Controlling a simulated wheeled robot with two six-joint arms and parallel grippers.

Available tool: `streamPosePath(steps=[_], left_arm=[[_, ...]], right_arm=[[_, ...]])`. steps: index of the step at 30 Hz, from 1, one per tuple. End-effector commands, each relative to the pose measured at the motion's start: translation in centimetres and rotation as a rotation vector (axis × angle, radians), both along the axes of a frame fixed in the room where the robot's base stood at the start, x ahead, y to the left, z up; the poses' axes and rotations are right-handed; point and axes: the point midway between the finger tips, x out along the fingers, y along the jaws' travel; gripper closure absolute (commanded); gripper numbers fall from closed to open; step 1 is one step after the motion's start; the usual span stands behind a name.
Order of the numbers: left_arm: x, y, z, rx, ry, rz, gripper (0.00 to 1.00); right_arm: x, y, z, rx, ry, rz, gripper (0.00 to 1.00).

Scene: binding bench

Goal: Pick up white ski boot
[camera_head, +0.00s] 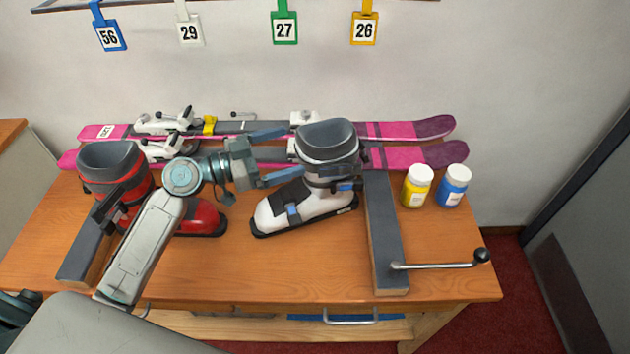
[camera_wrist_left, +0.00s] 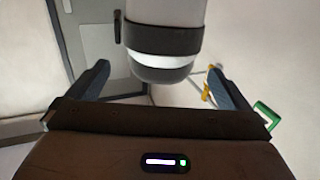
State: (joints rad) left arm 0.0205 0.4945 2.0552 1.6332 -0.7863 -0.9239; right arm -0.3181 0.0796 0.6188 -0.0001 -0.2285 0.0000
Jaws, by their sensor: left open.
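The white ski boot (camera_head: 310,197) stands upright on the bench, toe to the left, with a dark grey liner and cuff on top. My left gripper (camera_head: 276,155) is open just left of its cuff, its two blue-grey fingers pointing right toward it. In the left wrist view the boot's shaft (camera_wrist_left: 162,42) appears upside down, ahead of and between the open fingers (camera_wrist_left: 158,78). No contact is visible, and the gap to the boot is hard to judge. My right gripper is out of view.
A red ski boot (camera_head: 205,217) stands at left, partly behind my left arm. Pink skis (camera_head: 410,158) lie along the back. A grey bar with a lever (camera_head: 385,235) is right of the white boot, with yellow (camera_head: 416,190) and blue bottles (camera_head: 453,190) beyond. The front middle bench is clear.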

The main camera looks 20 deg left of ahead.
Motion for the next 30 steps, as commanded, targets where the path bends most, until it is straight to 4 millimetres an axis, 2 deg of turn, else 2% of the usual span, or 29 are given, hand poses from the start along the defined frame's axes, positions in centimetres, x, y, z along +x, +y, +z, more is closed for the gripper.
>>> streamPosePath(steps=[4,11,19,24,30], left_arm=[[0.8,-1.1,0.3,-0.004,0.0,0.0,0.0],[1.3,-1.8,0.2,-0.002,0.002,0.0,0.0],[3.1,-4.1,1.5,-0.005,0.002,0.0,0.0],[4.1,-5.4,1.1,-0.003,0.002,-0.001,0.0],[4.4,-5.8,0.7,0.0,0.001,0.0,0.0]], right_arm=[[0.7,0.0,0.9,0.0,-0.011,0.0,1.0],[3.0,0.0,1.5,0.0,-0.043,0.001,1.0],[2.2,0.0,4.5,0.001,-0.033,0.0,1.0],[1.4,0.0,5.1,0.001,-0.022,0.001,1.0],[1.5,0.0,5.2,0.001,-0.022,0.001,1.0]])
